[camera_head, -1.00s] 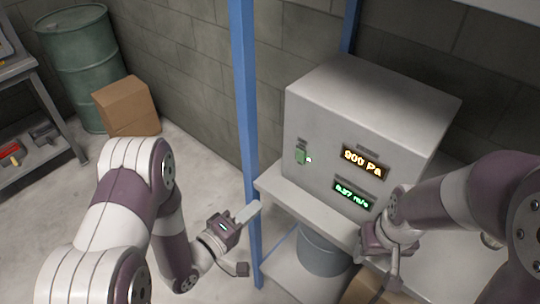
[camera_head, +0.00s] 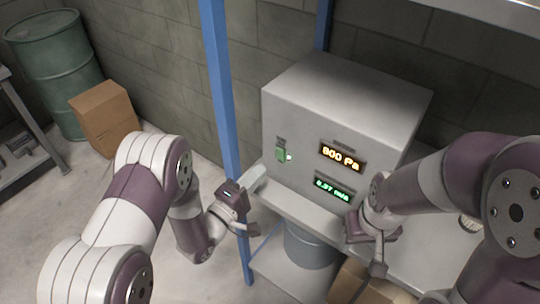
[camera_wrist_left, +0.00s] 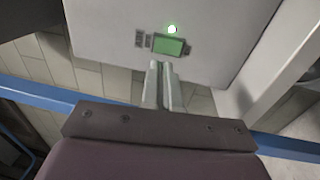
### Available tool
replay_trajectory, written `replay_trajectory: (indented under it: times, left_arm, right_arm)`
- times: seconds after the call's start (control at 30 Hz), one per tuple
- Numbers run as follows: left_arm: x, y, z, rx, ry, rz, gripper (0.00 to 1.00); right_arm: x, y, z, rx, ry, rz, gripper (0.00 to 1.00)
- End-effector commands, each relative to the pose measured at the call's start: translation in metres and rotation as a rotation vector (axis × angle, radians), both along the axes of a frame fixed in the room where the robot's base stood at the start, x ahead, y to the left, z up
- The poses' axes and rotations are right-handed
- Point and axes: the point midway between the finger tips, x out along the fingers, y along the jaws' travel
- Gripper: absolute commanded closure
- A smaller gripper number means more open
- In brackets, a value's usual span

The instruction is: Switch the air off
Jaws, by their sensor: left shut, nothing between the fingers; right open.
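The grey control box (camera_head: 345,105) stands on the shelf. Its front carries a green switch (camera_head: 281,155) with a small lit green lamp beside it, an amber display (camera_head: 341,157) in Pa and a green display (camera_head: 331,189) below. My left gripper (camera_head: 260,172) is shut and empty, just left of and below the switch. In the left wrist view its fingertips (camera_wrist_left: 158,68) point at the box face just below the green switch (camera_wrist_left: 171,45); contact cannot be told. My right gripper (camera_head: 382,255) is open and empty, in front of the shelf, below and right of the displays.
A blue post (camera_head: 222,100) stands close beside my left gripper. A grey bucket (camera_head: 308,248) and a cardboard box (camera_head: 352,284) sit under the shelf edge (camera_head: 310,217). A green drum (camera_head: 55,70) and a carton (camera_head: 105,115) stand at the far left.

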Motion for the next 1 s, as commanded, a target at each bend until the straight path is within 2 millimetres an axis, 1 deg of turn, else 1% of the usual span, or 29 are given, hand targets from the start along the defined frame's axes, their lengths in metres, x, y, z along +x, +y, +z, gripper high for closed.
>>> replay_trajectory:
  times: [0.03, 0.1, 0.2, 0.33, 0.5, 0.77, 0.83, 1.0]
  left_arm:
    - [0.008, -0.006, 0.004, 0.000, -0.001, -0.002, 1.00]
    - [0.019, -0.014, 0.005, 0.000, -0.001, -0.001, 1.00]
    - [0.032, -0.023, 0.007, 0.000, -0.001, -0.001, 1.00]
    - [0.042, -0.031, 0.007, 0.000, 0.000, 0.000, 1.00]
    - [0.047, -0.034, 0.007, 0.000, 0.000, 0.001, 1.00]
    - [0.047, -0.034, 0.007, 0.001, -0.001, 0.001, 1.00]
    - [0.053, -0.038, 0.010, 0.002, -0.001, 0.000, 1.00]
    - [0.052, -0.037, 0.010, 0.001, 0.000, 0.001, 1.00]
  right_arm:
    - [0.000, 0.000, 0.005, 0.000, 0.000, 0.000, 0.41]
    - [0.000, 0.000, 0.008, 0.000, 0.000, 0.000, 0.41]
    - [0.000, 0.000, 0.012, 0.000, 0.000, 0.000, 0.41]
    - [0.000, 0.000, 0.015, 0.000, 0.000, 0.000, 0.41]
    - [0.000, 0.000, 0.015, 0.000, 0.000, 0.000, 0.41]
    - [0.000, 0.000, 0.014, 0.000, 0.000, 0.000, 0.41]
    - [0.000, 0.000, 0.011, 0.000, 0.000, 0.000, 0.41]
    - [0.000, 0.000, 0.013, 0.000, 0.000, 0.000, 0.41]
